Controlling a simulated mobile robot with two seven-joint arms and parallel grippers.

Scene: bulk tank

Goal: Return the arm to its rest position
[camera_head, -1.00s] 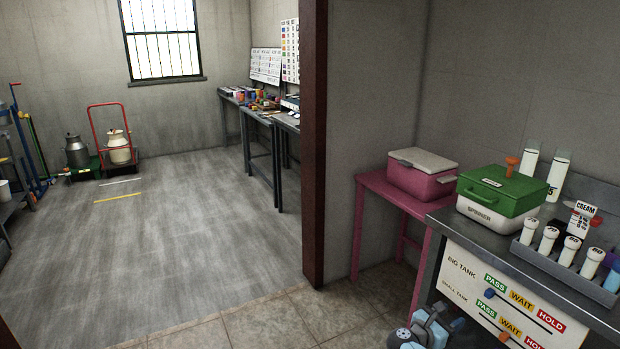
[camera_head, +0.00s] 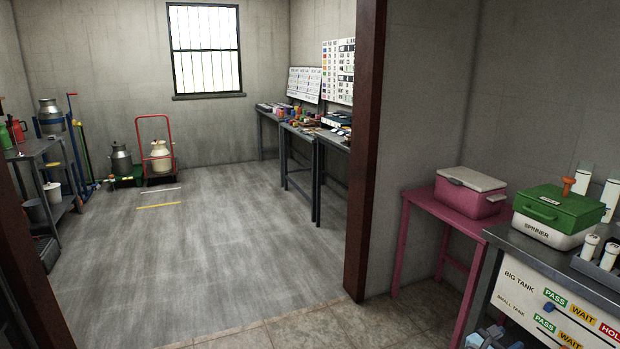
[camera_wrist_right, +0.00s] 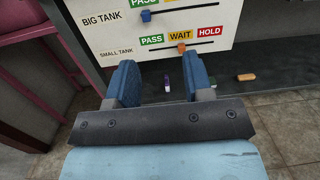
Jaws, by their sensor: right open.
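My right gripper (camera_wrist_right: 160,85) is open in the right wrist view, with two blue fingers apart and nothing between them. It is in front of and below the white sign board (camera_wrist_right: 238,20) on the bench front. The board has a BIG TANK row with a blue slider (camera_wrist_right: 146,15) and a SMALL TANK row with an orange slider (camera_wrist_right: 181,47) near WAIT. In the head view, part of my right arm (camera_head: 490,338) shows at the bottom edge beside the bench. My left gripper is not in view.
A pink table (camera_head: 425,199) with a pink box (camera_head: 470,192) stands left of the grey bench, which holds a green-lidded spinner (camera_head: 558,215). A dark red door post (camera_head: 366,150) borders the open floor (camera_head: 220,240). Small purple (camera_wrist_right: 166,84) and orange (camera_wrist_right: 246,77) items lie beneath the board.

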